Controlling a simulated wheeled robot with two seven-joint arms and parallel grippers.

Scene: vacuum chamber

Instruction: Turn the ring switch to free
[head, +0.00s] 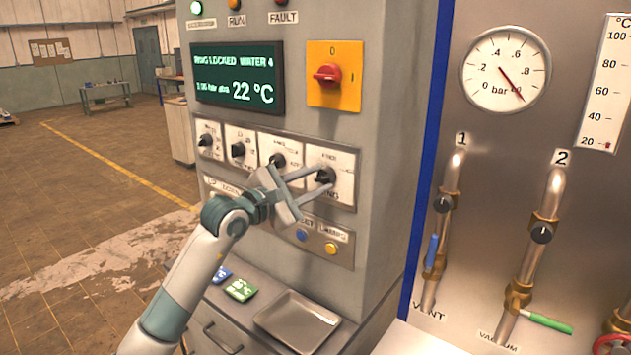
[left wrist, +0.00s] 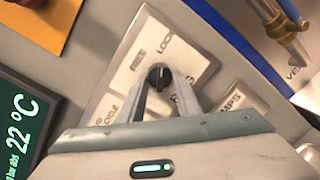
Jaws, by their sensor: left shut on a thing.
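The ring switch is a black rotary knob (head: 325,176) on a white plate (head: 345,188), the rightmost of a row of knobs on the grey cabinet. The knob also shows in the left wrist view (left wrist: 159,76), with small lettering around it; I cannot surely tell which label its pointer faces. My left gripper (head: 322,180) is shut on this knob, one finger on each side; its fingers also show in the left wrist view (left wrist: 162,90). The display (head: 238,77) reads "RING LOCKED". My right gripper is not in view.
More knobs, such as one (head: 278,160), sit just left of the ring switch. A red switch on an orange plate (head: 348,88) is above. Buttons (head: 331,248) are below, then a metal tray (head: 297,318). Pipes with valves (head: 541,232) stand at right.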

